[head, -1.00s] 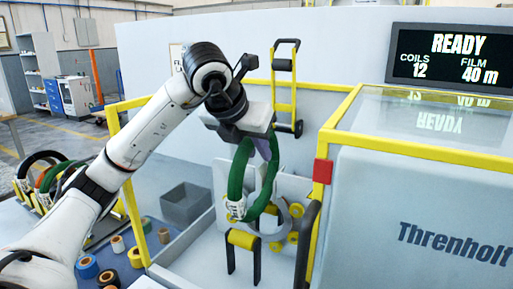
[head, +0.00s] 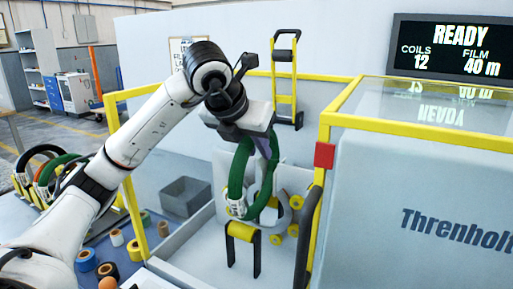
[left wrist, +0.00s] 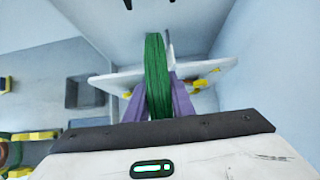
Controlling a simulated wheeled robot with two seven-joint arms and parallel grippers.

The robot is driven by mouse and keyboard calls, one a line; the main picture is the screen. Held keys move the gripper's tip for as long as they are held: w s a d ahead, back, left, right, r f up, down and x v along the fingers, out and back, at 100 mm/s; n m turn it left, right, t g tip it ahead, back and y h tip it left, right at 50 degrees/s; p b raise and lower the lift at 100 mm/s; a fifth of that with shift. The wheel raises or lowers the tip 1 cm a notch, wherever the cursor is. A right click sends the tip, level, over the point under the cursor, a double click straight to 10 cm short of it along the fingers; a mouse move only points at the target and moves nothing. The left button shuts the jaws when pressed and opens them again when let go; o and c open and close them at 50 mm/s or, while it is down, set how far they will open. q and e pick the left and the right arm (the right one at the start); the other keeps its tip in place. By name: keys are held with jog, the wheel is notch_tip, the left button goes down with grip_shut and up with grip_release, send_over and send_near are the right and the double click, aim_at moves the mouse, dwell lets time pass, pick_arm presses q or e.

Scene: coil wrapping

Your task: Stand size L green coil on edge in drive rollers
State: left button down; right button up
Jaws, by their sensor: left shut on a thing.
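The green coil (head: 238,182) is a ring with a white label low on its front. It hangs upright from my left gripper (head: 262,146), which is shut on its upper part. In the left wrist view the coil (left wrist: 157,75) shows edge-on between the purple fingers (left wrist: 158,105). The coil's lower edge is just above and behind the front yellow roller (head: 241,231) on its black stand. More yellow rollers (head: 293,202) sit on the upright plate behind. Whether the coil touches any roller is hard to tell. My right gripper is out of view.
A yellow guard frame (head: 131,215) and the large grey machine (head: 420,200) flank the station. A grey bin (head: 186,196) stands left of the rollers. Several tape rolls (head: 107,270) and a rack with coils (head: 40,163) are at the left. The display (head: 455,47) reads READY.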

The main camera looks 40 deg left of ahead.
aim_at(243, 145)
pick_arm(q)
jog(key=shift+f+b, duration=0.35)
dwell(0.3)
jog(key=c, duration=1.6)
grip_release()
jog(key=shift+o, duration=0.7)
jog(key=shift+f, duration=0.2)
jog(key=p+v, duration=0.2)
jog(key=v, duration=0.7)
jog(key=shift+r, duration=0.35)
jog(key=shift+s+d+r+p, duration=0.1)
jog(key=shift+s+r+p, duration=0.1)
jog(key=shift+s+p, duration=0.1)
jog(key=shift+s+r, duration=0.1)
jog(key=shift+s, duration=0.05)
